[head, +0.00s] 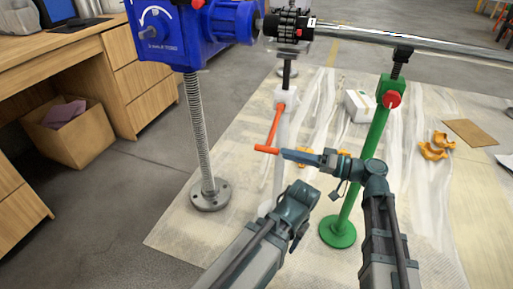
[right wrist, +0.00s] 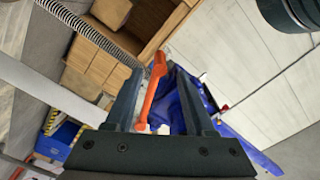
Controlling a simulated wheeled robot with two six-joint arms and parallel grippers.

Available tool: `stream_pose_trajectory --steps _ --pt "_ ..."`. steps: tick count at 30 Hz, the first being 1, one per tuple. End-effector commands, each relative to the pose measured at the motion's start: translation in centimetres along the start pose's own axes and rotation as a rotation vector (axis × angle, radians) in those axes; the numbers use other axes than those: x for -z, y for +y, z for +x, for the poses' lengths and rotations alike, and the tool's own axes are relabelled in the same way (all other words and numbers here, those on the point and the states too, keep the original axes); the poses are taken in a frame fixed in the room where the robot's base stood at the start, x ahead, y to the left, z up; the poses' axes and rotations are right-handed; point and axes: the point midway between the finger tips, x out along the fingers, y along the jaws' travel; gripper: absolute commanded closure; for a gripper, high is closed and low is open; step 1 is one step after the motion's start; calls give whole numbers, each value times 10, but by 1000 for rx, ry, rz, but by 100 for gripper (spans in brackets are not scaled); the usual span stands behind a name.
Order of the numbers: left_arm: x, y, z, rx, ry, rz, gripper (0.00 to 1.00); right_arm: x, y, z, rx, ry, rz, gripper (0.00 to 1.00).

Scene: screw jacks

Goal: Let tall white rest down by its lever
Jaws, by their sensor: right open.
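The tall white screw jack (head: 281,150) stands upright behind my arms, with a dark screw on top reaching up to the black coupling. Its orange lever (head: 273,128) slopes down and left from the white head and ends in a crossbar. My right gripper (head: 285,153) points left, with its fingertips close to the lever's lower end. In the right wrist view the orange lever (right wrist: 152,92) shows between the two spread fingers of this gripper (right wrist: 160,82); contact cannot be made out. My left arm comes up from below, its gripper not visible. The white jack's foot is mostly hidden by my left arm.
A blue gearbox (head: 190,35) on a threaded post (head: 197,130) stands at left. A green jack (head: 376,135) stands right, under a long steel shaft (head: 400,38). A white box (head: 360,106) and orange pieces (head: 434,146) lie on the sheet. A wooden desk (head: 100,60) is far left.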

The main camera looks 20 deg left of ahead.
Motion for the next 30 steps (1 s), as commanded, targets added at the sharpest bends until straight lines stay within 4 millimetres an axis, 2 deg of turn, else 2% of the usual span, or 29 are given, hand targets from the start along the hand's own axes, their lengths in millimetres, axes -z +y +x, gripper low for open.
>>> stream_pose_trajectory --steps 3,9,15,21,30 --pt "0 0 0 0 0 0 50 -1 0 27 3 -5 0 45" --pt "0 0 0 0 0 0 50 0 0 66 1 -4 1 45" --pt "0 0 0 0 0 0 50 0 0 93 1 -3 1 45" --pt "0 0 0 0 0 0 50 0 0 104 0 -2 1 45" --pt "0 0 0 0 0 0 50 0 0 106 -1 -1 1 45"
